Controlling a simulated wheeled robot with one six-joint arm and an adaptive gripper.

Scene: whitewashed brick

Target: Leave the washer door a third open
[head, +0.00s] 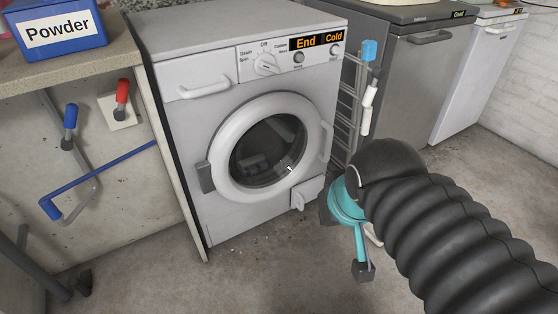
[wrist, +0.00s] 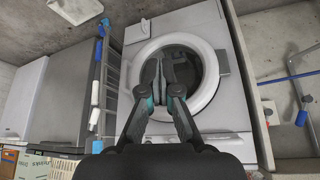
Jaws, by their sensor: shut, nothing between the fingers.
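The washer (head: 222,95) is a white front-loader in the head view, with "End" and "Cold" on its displays. Its round washer door (head: 228,185) has a white ring and dark glass, and looks flush with the front. A dark hinge is on its left and a pale door handle (head: 327,141) on its right. My gripper (wrist: 160,62) is shut and empty, its fingertips overlapping the door in the wrist view, where the door ring (wrist: 211,80) appears upside down. In the head view my gripper is low, right of the washer; contact with the door cannot be told.
A rack (head: 347,108) with blue and white items stands right of the washer, beside a grey appliance (head: 408,75). A counter (head: 105,62) with a blue Powder box (head: 55,27) is at the left. Open concrete floor (head: 255,270) lies in front of the washer.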

